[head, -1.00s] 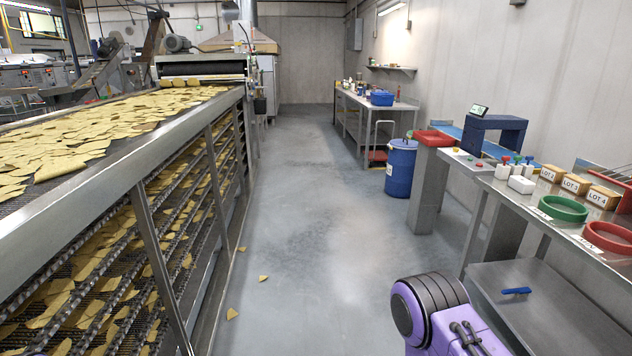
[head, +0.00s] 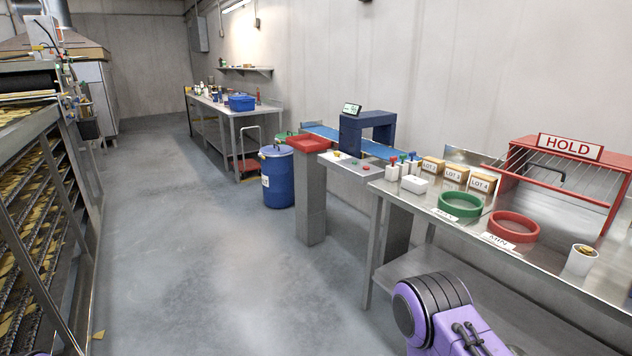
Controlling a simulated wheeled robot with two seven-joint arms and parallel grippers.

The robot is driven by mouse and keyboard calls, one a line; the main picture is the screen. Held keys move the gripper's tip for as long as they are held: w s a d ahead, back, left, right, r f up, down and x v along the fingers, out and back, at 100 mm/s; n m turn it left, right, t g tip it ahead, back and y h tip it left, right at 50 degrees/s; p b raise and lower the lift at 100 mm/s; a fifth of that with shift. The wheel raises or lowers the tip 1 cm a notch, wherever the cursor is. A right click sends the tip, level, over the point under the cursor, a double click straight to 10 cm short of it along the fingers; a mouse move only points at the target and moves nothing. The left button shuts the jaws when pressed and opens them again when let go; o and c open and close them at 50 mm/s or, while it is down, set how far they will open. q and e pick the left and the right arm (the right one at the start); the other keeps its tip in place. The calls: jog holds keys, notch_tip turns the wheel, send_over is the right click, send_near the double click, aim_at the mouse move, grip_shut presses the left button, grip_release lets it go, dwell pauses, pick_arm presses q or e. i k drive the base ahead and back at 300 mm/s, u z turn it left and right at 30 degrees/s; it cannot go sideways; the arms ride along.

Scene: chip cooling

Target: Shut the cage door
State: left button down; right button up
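The red cage (head: 606,190) with a white HOLD sign (head: 570,146) stands at the far right end of the steel table. It has a red frame and thin bars, and a dark handle shape (head: 549,170) shows among them. I cannot clearly tell the door from the rest of the frame, or how far open it is. Part of a purple and black arm of mine shows at the bottom right, well in front of the cage. Neither gripper is in view.
The steel table (head: 405,203) holds a green ring (head: 460,206), a red ring (head: 513,228), a white cup (head: 581,260) and LOT boxes (head: 456,176). A blue drum (head: 278,178) stands beyond. Open floor (head: 200,250) lies between table and conveyor racks (head: 40,220).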

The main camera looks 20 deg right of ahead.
aim_at(602, 203)
jog(key=z, duration=1)
jog(key=i, duration=0.9)
jog(key=z, duration=1)
